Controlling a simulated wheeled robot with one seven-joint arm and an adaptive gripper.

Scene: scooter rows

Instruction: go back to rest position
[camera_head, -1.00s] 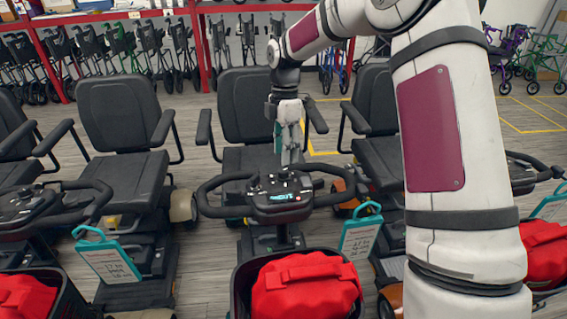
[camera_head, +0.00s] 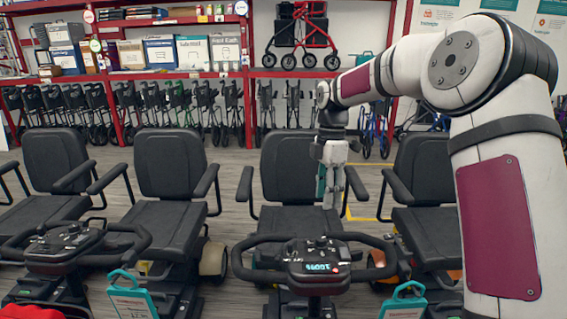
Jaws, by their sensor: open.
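My gripper (camera_head: 331,190) is open and empty, pointing down at the end of my arm. In the picture it is above the control console (camera_head: 318,262) of the middle scooter, apart from it, with that scooter's black seat (camera_head: 289,170) behind. The console has a lit display and black loop handlebars. My arm comes in from the right and arches over to the gripper.
More scooters stand in a row, one with its console (camera_head: 72,245) at the left. Teal tags (camera_head: 132,300) hang low in front. Red shelving (camera_head: 185,75) with boxes and folded walkers lines the back wall. Grey floor (camera_head: 225,180) shows between the seats.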

